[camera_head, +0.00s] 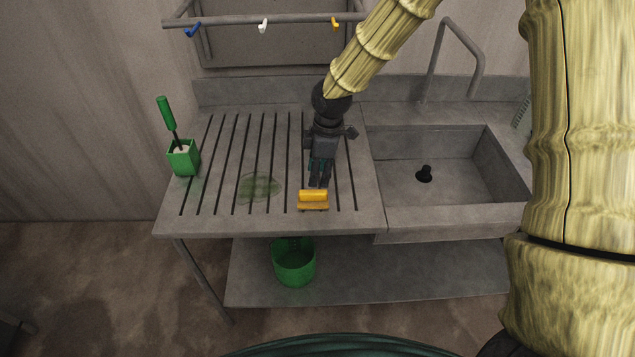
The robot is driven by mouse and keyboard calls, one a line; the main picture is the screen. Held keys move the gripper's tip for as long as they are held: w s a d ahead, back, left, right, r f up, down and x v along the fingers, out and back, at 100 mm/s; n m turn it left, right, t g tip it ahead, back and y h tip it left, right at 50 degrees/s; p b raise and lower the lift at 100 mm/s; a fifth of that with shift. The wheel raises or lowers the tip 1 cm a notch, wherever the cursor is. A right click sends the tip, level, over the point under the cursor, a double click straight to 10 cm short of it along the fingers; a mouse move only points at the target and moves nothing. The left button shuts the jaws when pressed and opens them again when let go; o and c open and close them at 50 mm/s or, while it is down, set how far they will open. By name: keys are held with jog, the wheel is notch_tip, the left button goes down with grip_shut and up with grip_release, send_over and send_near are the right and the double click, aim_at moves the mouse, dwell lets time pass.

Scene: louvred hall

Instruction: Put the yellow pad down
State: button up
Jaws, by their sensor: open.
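The yellow pad (313,199) sits on the slotted draining board (221,205), near its front edge and left of the sink. It has a rounded yellow upper part and a darker yellow-brown base. My gripper (318,185) points down at the board just behind the pad. Its jaws are open and nothing shows between them. In this view the fingertips come very close to the pad's back edge; I cannot tell whether they touch it.
A greenish stain (258,188) marks the board left of the pad. A green holder (183,158) with a green-handled brush (167,114) stands at the left edge. The sink (425,172) is at right. A green bucket (294,263) stands on the lower shelf. A rail (290,20) with hooks runs behind.

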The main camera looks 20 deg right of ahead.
aim_at(321, 191)
jog(key=shift+d+r+b, duration=0.15)
jog(key=shift+r+b, duration=0.1)
jog(key=shift+r, duration=0.75)
jog(key=shift+d+r+b, duration=0.1)
jog(key=shift+r+b, duration=0.15)
jog(key=shift+r, duration=0.75)
